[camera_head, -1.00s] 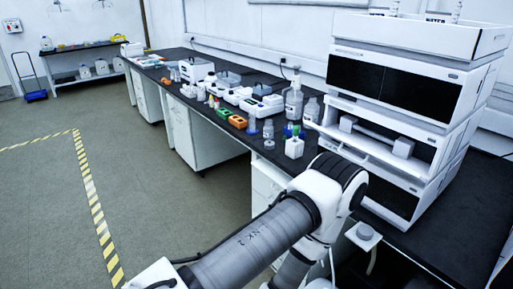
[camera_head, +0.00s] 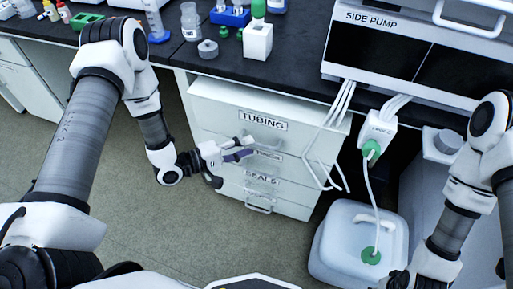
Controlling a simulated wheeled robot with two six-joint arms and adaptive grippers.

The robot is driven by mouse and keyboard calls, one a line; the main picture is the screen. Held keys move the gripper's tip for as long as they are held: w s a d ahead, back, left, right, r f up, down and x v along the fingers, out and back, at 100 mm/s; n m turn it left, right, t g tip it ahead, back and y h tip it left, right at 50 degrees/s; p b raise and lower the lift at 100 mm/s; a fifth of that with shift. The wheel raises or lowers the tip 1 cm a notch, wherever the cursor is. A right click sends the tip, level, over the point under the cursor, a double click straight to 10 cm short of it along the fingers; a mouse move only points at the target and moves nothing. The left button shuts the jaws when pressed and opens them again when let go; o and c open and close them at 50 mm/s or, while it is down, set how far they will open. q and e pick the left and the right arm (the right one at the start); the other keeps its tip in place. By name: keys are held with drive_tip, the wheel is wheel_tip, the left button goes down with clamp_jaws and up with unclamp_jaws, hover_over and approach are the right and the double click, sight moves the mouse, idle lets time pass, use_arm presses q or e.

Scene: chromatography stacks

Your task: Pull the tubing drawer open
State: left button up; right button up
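The tubing drawer (camera_head: 218,110) is the white top drawer of the cabinet under the bench, labelled "TUBING". Its front looks flush with the cabinet, so it appears shut. Its clear bar handle (camera_head: 268,146) sits below the label, partly hidden by a finger. My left gripper (camera_head: 243,148) is in front of the drawer, just left of the handle. Its two fingers with purple pads are apart, one above the other, with nothing visibly held. I cannot tell whether they touch the handle. My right arm enters at the right; its gripper is out of frame.
More labelled drawers, one marked "SEALS" (camera_head: 262,177), lie below. White tubes (camera_head: 325,150) hang over the cabinet's right side. A white waste container (camera_head: 340,225) with green caps stands on the floor to the right. Bottles and a pump stack (camera_head: 400,50) stand on the bench.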

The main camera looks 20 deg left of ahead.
sight(258, 145)
use_arm(q)
drive_tip(key=x, duration=0.4)
drive_tip(key=shift+d, duration=0.1)
drive_tip(key=shift+c, duration=0.3)
clamp_jaws()
